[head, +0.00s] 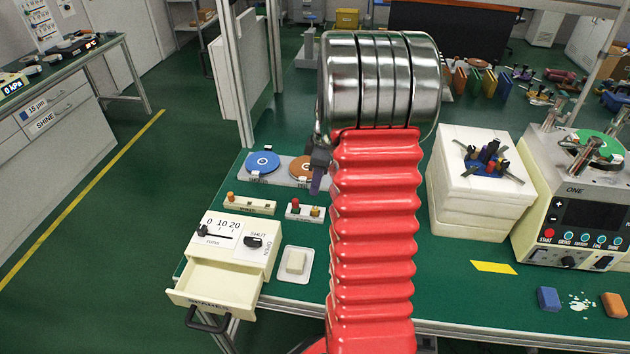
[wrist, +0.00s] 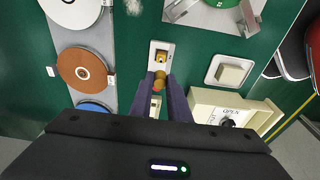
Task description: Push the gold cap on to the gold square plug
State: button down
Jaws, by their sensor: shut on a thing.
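My gripper (wrist: 160,78) has purple fingers. They close on a small gold piece, which I take for the gold cap (wrist: 160,74), in the wrist view. In the head view my gripper (head: 318,183) hangs just above a small white block (head: 293,214), with the cap hidden from sight. The gold square plug (head: 316,211) stands at the right end of this block, beside a red and green piece (head: 295,206). In the wrist view the gold plug (wrist: 162,58) shows just beyond the fingertips. I cannot tell whether cap and plug touch.
A pale strip with an orange piece (head: 230,197) lies to the left. Nearby are the blue disc (head: 263,162), an orange disc (wrist: 82,68), a white button tray (head: 295,264) and a box with an open drawer (head: 215,283). White stacked blocks (head: 470,190) stand to the right.

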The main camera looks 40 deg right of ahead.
jog(key=shift+f, duration=2.55)
jog(key=shift+f, duration=1.15)
dwell(0.4)
jog(key=c, duration=1.6)
grip_release()
jog(key=r, duration=0.4)
jog(key=s+r, duration=0.1)
jog(key=r, duration=0.4)
jog(key=d+r, duration=0.1)
jog(key=r, duration=0.3)
jog(key=shift+s+d+r, duration=0.1)
jog(key=shift+s+r, duration=0.15)
jog(key=shift+s, duration=0.05)
